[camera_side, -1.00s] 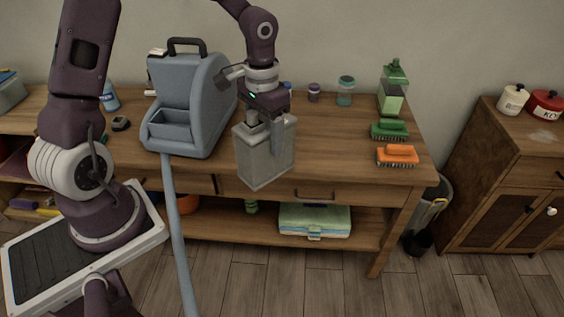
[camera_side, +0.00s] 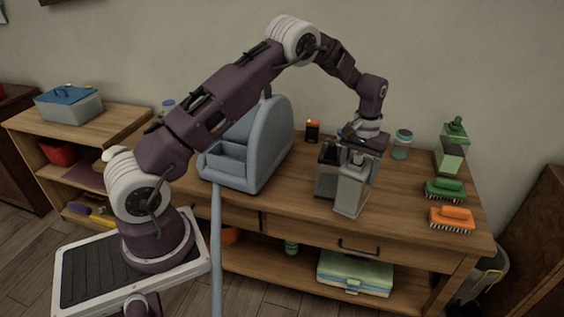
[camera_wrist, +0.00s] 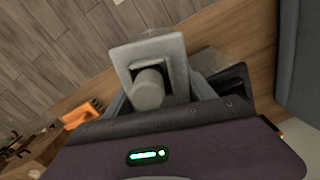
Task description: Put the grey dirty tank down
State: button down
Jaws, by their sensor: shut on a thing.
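My gripper (camera_side: 352,165) is shut on the grey dirty tank (camera_side: 350,197), a pale grey upright box near the front edge of the workbench. Its base looks at or just above the wood; I cannot tell whether it touches. In the wrist view the tank (camera_wrist: 160,50) shows its grey top with a round knob, between my fingers (camera_wrist: 160,90). A dark-topped, box-shaped piece (camera_side: 326,175) is close behind and left of it; I cannot tell if they touch. The blue-grey cleaning machine (camera_side: 262,150) stands to the left on the bench.
Green (camera_side: 445,190) and orange (camera_side: 452,219) brushes and a green bottle (camera_side: 453,150) are at the bench's right end. A small jar (camera_side: 401,145) and an orange-black item (camera_side: 313,130) stand behind. Bare bench top (camera_side: 290,200) lies left of the tank.

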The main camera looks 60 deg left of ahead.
jog(key=w+a+n, duration=0.1)
jog(key=w, duration=0.1)
jog(key=w+a+n, duration=0.1)
jog(key=w, duration=0.1)
jog(key=w+a+n, duration=0.1)
jog(key=w, duration=0.1)
jog(key=shift+w+a+r, duration=0.2)
jog(key=shift+a+r, duration=0.1)
jog(key=shift+a, duration=0.05)
jog(key=shift+w+d+f, duration=0.25)
jog(key=shift+d+f, duration=0.15)
jog(key=shift+f, duration=0.35)
jog(key=shift+w+d+f, duration=0.25)
jog(key=shift+d+f, duration=0.15)
jog(key=shift+f, duration=0.4)
jog(key=shift+w+d+f, duration=0.25)
jog(key=shift+d+f, duration=0.15)
jog(key=shift+f, duration=0.35)
jog(key=shift+f, duration=0.1)
jog(key=shift+c, duration=1.6)
grip_release()
jog(key=shift+f, duration=0.1)
